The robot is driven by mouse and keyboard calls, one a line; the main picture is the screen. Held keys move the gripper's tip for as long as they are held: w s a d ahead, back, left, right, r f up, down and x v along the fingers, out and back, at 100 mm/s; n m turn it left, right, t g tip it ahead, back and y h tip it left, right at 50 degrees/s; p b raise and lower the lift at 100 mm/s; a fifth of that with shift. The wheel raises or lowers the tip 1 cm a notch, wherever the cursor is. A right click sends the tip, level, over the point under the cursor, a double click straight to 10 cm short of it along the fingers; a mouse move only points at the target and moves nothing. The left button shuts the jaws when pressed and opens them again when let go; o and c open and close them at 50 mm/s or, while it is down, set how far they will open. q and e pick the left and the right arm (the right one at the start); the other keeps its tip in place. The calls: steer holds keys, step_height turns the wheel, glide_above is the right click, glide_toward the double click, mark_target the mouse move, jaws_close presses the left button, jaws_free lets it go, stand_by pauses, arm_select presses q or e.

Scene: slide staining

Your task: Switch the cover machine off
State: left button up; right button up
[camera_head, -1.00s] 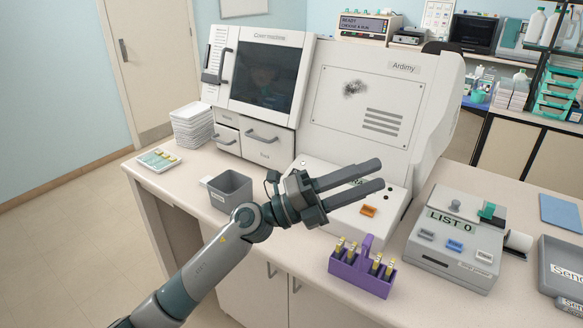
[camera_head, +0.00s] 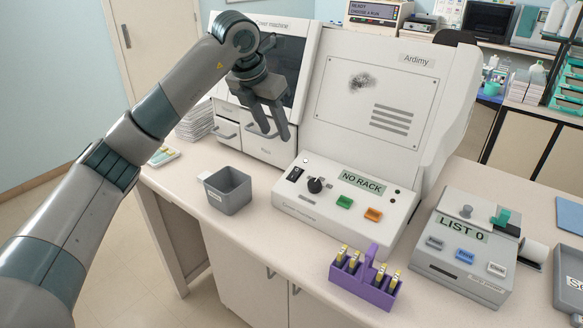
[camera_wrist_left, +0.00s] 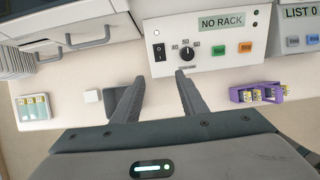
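The switch also shows in the left wrist view (camera_wrist_left: 159,52). My left gripper (camera_head: 274,136) points down, open and empty, above and behind the panel in the head view. In the left wrist view its fingers (camera_wrist_left: 158,90) are apart, with the panel beyond the tips. My right gripper is not in view.
A grey bin (camera_head: 229,190) stands left of the panel. A LIST 0 device (camera_head: 462,250) stands to the right. Stacked white trays (camera_head: 195,122) lie at the left.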

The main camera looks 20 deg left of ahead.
arm_select(q)
steer(key=shift+f, duration=0.1)
stand_by(0.3)
steer(key=p, duration=0.6)
glide_toward(293, 176)
steer(key=x, duration=0.5)
steer(key=shift+w+f, duration=0.1)
steer(key=shift+w, duration=0.1)
steer(key=shift+x, duration=0.85)
steer(key=shift+s, duration=0.1)
